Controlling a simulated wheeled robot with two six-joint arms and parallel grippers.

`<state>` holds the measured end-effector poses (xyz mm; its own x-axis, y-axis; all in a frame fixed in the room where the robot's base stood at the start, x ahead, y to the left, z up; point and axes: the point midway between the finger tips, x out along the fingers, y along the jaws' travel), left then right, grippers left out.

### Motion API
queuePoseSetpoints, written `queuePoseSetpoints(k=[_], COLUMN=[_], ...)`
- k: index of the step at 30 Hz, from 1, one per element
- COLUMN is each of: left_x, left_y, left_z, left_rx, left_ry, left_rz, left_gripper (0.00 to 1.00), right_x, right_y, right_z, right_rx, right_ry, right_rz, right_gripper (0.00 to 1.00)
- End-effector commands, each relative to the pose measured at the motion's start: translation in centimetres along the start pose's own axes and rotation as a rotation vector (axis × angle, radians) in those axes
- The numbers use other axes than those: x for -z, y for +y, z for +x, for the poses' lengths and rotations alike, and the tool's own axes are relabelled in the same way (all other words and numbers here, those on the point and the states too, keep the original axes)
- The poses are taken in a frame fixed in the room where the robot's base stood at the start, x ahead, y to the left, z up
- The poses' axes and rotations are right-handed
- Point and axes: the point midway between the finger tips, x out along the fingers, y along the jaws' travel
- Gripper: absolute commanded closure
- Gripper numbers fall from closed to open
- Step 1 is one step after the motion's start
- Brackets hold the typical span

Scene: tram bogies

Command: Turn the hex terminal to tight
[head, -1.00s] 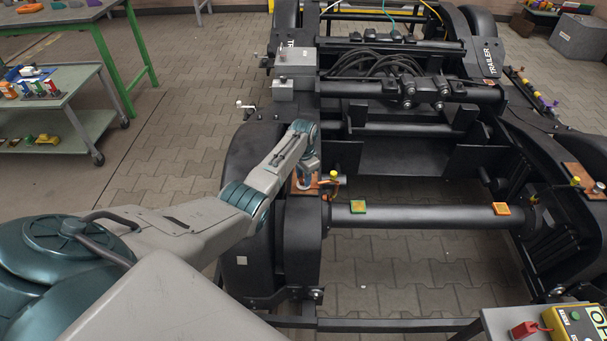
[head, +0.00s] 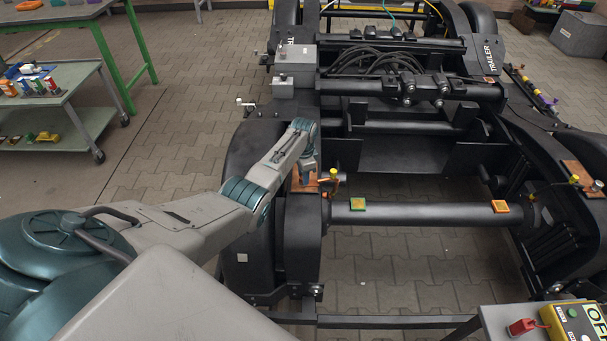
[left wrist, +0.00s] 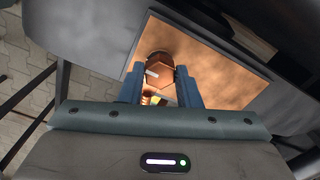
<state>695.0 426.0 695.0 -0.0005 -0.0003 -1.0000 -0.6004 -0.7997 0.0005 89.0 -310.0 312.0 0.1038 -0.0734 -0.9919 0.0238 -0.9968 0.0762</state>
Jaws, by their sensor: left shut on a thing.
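The hex terminal (left wrist: 157,70) is a copper-coloured hex head with a short white mark, standing on a copper plate (left wrist: 222,72) in the left wrist view. My left gripper (left wrist: 160,82) points at the plate, with its two blue fingers shut on the hex terminal from both sides. In the head view my left gripper (head: 307,178) reaches down onto the copper plate on top of the bogie's near left side. There the gripper hides the hex terminal. My right gripper is not in view.
A yellow-capped fitting (head: 334,173) with an orange cable stands just right of the gripper. A yellow control box (head: 575,325) lies at the lower right.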

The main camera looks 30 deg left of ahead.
Motion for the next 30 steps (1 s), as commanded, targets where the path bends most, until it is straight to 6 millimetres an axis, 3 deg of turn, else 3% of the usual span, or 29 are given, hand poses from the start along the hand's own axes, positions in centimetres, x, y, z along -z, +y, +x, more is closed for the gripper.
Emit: queuePoseSetpoints(k=[2, 3, 6, 18, 30], left_x=[0.1, 0.1, 0.1, 0.1, 0.1], left_y=[-0.1, -0.1, -0.1, -0.1, -0.1], left_z=[-0.2, -0.2, -0.2, -0.8, -7.9], left_rx=[0.003, 0.003, 0.003, 0.002, 0.005], left_ry=[0.004, 0.004, 0.003, 0.002, 0.003], left_rz=[0.001, 0.001, 0.001, 0.0, 0.001], left_gripper=[0.93, 0.68, 0.48, 0.48, 0.48], right_x=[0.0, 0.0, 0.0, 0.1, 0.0], right_y=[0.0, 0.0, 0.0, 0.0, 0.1], right_z=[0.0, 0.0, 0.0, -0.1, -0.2], right_rx=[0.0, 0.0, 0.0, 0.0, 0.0], right_ry=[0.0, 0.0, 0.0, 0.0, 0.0], right_rz=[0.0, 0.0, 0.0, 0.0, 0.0], right_gripper=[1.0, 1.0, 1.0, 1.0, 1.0])
